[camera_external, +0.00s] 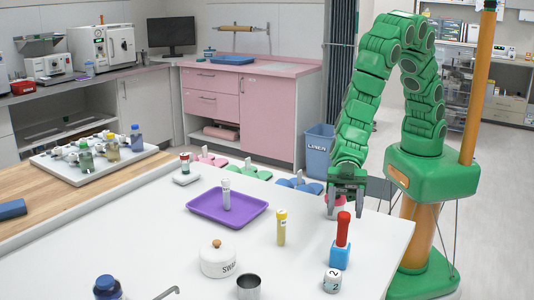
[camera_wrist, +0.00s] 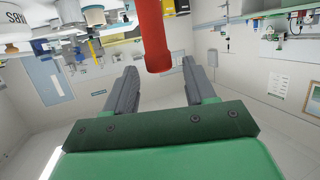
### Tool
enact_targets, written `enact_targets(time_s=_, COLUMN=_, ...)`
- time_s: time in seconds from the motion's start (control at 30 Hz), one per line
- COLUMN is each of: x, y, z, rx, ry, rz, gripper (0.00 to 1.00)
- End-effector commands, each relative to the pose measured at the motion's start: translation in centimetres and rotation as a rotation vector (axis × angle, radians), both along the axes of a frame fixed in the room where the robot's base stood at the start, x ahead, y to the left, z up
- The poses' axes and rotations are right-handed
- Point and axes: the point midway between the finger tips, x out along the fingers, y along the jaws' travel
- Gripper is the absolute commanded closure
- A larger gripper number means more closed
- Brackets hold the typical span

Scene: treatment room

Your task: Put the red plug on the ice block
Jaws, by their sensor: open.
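The red plug (camera_external: 343,229) is a tall red cylinder, upright over a light blue block (camera_external: 340,257), probably the ice block, near the white table's right side. It appears to stand on the block; whether it sits in it or only rests on top, I cannot tell. My gripper (camera_external: 346,204) is open, pointing down behind the plug in the external view. In the wrist view the plug (camera_wrist: 153,35) comes down from the top edge, its end in line with the gap between the spread fingers (camera_wrist: 158,78). No finger visibly touches it. The block is not clear in the wrist view.
A white numbered cube (camera_external: 332,281) lies in front of the block. A yellow-capped tube (camera_external: 281,228), white lidded jar (camera_external: 219,261) and metal cup (camera_external: 248,286) stand to the left. A purple tray (camera_external: 205,211) holds another tube. A pink-red object (camera_external: 329,206) is by my gripper.

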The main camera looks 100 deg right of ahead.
Motion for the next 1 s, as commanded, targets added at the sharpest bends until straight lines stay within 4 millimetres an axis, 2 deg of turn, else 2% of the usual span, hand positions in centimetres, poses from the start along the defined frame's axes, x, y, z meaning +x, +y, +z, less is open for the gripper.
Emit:
enact_targets(time_s=0.2, x=-1.2, y=-2.8, z=0.8, rx=-0.001, ry=0.002, rz=-0.003, gripper=0.45)
enact_targets(time_s=0.5, x=-2.6, y=-5.8, z=1.9, rx=0.0, ry=0.002, rz=-0.002, gripper=0.45)
enact_targets(time_s=0.7, x=-3.0, y=-6.6, z=2.1, rx=-0.001, ry=0.002, rz=-0.002, gripper=0.45)
enact_targets(time_s=1.0, x=-3.1, y=-6.6, z=2.2, rx=0.0, ry=0.002, rz=-0.002, gripper=0.45)
